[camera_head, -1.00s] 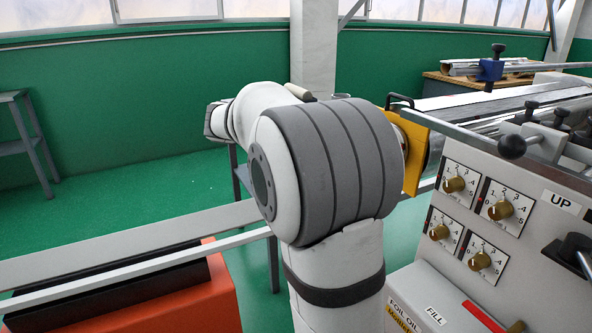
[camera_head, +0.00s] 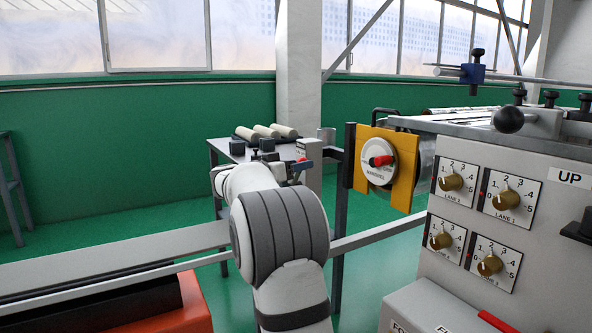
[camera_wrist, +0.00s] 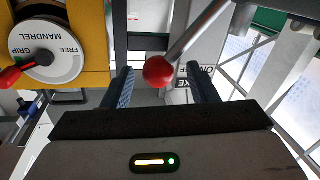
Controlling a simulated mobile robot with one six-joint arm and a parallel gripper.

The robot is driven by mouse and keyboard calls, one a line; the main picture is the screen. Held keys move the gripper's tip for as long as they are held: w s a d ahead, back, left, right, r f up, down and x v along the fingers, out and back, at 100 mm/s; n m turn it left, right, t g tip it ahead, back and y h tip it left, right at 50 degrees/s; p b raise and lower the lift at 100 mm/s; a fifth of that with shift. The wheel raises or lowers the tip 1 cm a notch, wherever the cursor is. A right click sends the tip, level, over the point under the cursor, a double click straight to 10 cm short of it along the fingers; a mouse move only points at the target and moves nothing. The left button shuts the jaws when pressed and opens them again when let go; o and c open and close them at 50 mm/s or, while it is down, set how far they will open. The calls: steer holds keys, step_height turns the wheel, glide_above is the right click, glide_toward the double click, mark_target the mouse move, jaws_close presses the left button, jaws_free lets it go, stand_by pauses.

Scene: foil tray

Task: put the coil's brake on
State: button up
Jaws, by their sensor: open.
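A lever with a red ball knob (camera_wrist: 158,71) on a metal rod is in the wrist view. It appears between the two fingers of my gripper (camera_wrist: 161,88), which is open; I cannot tell how deep between them the ball lies. Behind the knob is a partly hidden label (camera_wrist: 193,77) showing "ON" and "KE", probably the brake's. Its exact setting cannot be read. In the head view my gripper (camera_head: 292,168) is at a small light box (camera_head: 309,149) on the dark frame beside the yellow plate, mostly hidden by my arm.
A yellow plate (camera_head: 403,187) carries a white mandrel disc (camera_head: 378,175) with a red handle, close left of my gripper in the wrist view (camera_wrist: 72,70). A control panel with several knobs (camera_head: 505,199) stands right. A table with rolls (camera_head: 265,133) is behind.

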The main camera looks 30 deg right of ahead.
steer(key=shift+w+d, duration=0.2)
steer(key=shift+d, duration=0.95)
jaws_close()
